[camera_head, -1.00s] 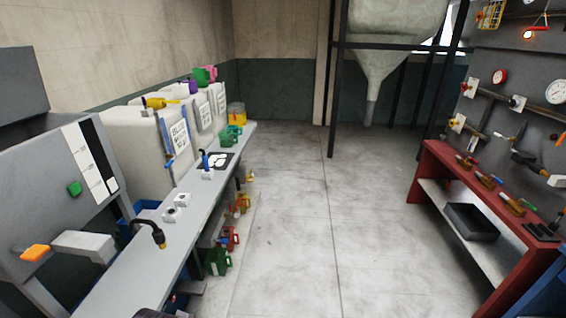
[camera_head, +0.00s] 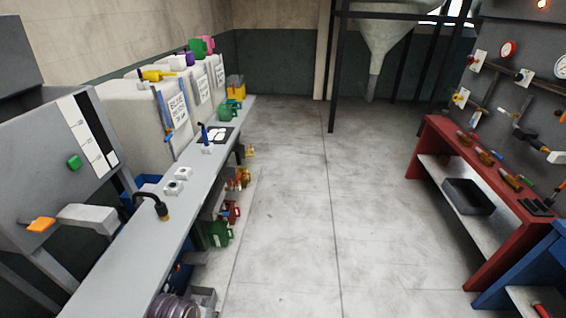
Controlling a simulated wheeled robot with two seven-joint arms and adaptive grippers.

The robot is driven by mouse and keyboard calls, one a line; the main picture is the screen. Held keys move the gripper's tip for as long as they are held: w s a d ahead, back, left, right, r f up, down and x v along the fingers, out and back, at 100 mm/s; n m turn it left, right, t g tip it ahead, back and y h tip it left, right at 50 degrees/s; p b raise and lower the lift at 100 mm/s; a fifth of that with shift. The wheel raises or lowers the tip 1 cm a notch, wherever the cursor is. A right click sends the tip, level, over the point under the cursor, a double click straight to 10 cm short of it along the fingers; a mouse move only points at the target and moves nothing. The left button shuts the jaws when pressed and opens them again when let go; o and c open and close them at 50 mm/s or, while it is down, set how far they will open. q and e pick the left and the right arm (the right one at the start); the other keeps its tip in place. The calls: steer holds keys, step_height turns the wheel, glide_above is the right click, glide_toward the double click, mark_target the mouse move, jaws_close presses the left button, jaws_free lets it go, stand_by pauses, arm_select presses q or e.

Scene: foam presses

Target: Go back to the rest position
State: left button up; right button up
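Neither of my grippers shows in the head view, and no part of my arms can be made out. The task line names no object. The grey bench (camera_head: 112,262) runs along the left side, and the red bench (camera_head: 468,176) stands on the right, with open floor (camera_head: 290,200) between them.
White tanks (camera_head: 130,118) line the left wall behind the grey bench. A grey machine (camera_head: 60,160) with an orange handle (camera_head: 40,224) stands at left. A black tray (camera_head: 468,196) sits on the red bench's lower shelf. A hopper (camera_head: 378,40) on dark posts stands at the back.

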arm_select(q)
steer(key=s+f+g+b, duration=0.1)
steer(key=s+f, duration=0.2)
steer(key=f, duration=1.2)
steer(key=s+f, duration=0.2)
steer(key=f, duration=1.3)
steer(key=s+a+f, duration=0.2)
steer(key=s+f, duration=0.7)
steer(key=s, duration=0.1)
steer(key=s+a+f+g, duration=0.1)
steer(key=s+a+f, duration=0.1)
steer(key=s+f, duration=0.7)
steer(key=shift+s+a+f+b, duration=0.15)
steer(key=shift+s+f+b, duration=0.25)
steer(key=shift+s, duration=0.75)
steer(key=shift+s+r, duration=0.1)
